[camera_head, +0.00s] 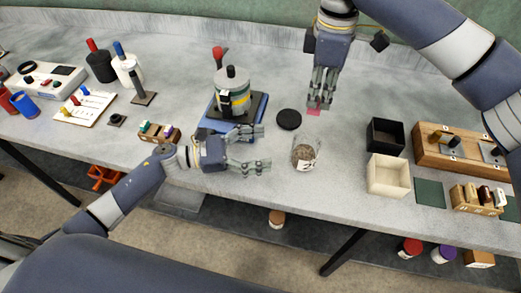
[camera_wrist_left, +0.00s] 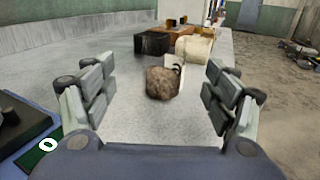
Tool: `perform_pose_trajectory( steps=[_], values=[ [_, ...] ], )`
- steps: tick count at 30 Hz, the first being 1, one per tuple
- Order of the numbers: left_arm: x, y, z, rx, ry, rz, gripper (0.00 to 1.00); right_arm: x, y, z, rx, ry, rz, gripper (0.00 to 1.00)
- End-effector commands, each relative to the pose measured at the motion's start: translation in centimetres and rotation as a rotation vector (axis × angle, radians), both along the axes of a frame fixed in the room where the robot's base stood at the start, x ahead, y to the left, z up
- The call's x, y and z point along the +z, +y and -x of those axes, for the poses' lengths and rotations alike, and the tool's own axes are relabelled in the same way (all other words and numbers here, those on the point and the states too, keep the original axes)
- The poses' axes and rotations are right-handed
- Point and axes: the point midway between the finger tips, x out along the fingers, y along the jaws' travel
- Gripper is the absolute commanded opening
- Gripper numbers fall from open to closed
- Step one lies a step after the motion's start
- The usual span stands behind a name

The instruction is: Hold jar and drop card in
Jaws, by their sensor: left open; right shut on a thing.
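A clear glass jar (camera_head: 305,153) with brown grain in it stands on the grey table near the front edge. In the left wrist view the brown contents of the jar (camera_wrist_left: 162,84) show between my fingers but farther off, with a white label behind. My left gripper (camera_head: 266,150) is open and empty, low over the table to the left of the jar and pointing at it, not touching. My right gripper (camera_head: 318,103), fingers down, is shut on a small pink card (camera_head: 313,112) behind the jar. Most of the card is hidden by the fingers.
A black round lid (camera_head: 289,120) lies behind the jar. A black box (camera_head: 385,135) and a cream box (camera_head: 388,175) stand to the right. A device on a blue base (camera_head: 208,132) stands behind my left gripper. The table's front edge is close.

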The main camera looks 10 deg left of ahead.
Motion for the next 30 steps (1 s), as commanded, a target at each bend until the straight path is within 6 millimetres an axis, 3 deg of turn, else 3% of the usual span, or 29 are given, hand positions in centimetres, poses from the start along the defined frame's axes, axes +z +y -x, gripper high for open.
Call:
perform_pose_trajectory(
  steps=[8,21,30],
  values=[
    [-0.8,-2.2,-0.2,-0.007,0.026,0.014,0.79,0.0,0.0,0.0,0.000,0.000,0.000,0.00],
    [-0.8,-9.5,-3.3,-0.005,0.026,0.012,0.79,0.0,0.0,0.0,0.000,0.000,0.000,0.00],
    [-0.9,-11.4,-4.1,-0.004,0.028,0.012,0.79,0.0,0.0,0.0,0.000,0.000,0.000,0.00]
  ],
)
